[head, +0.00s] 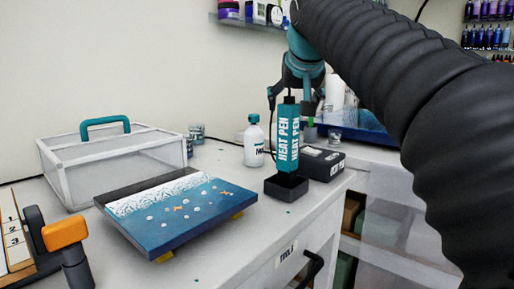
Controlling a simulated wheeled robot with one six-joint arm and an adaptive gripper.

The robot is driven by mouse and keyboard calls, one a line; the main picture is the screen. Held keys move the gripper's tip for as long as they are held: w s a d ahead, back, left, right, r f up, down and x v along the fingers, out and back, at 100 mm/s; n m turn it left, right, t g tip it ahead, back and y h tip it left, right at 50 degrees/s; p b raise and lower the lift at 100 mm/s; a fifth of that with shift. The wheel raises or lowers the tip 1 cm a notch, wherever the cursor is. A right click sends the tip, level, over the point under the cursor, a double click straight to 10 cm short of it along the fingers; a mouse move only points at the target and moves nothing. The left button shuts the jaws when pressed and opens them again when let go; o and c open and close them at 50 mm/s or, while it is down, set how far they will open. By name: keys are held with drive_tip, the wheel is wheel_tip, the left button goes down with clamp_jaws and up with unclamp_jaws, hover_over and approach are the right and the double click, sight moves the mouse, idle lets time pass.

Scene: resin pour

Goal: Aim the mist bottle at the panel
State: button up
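The mist bottle (254,143), white with a teal cap and partly readable dark lettering, stands upright on the worktop behind the panel. The panel (180,210) lies on small yellow supports; it shows a blue sea, white foam, a dark far edge and small shells and starfish. My gripper (292,97) is at the top of the teal heat pen (289,138), to the right of the mist bottle and apart from it. The pen is upright at its black holder (286,188). Whether the fingers touch the pen or are open is unclear.
A clear box with a teal handle (110,155) stands at the back left. An orange-and-grey tool (65,235) is at the front left. A black box (320,162) sits right of the holder. Small jars (197,133) stand behind. Worktop in front of the panel is clear.

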approach(254, 130)
drive_tip(key=r, duration=0.1)
drive_tip(key=shift+g, duration=0.3)
drive_tip(key=x, duration=1.3)
drive_tip(key=shift+f, duration=0.1)
drive_tip(key=c, duration=1.5)
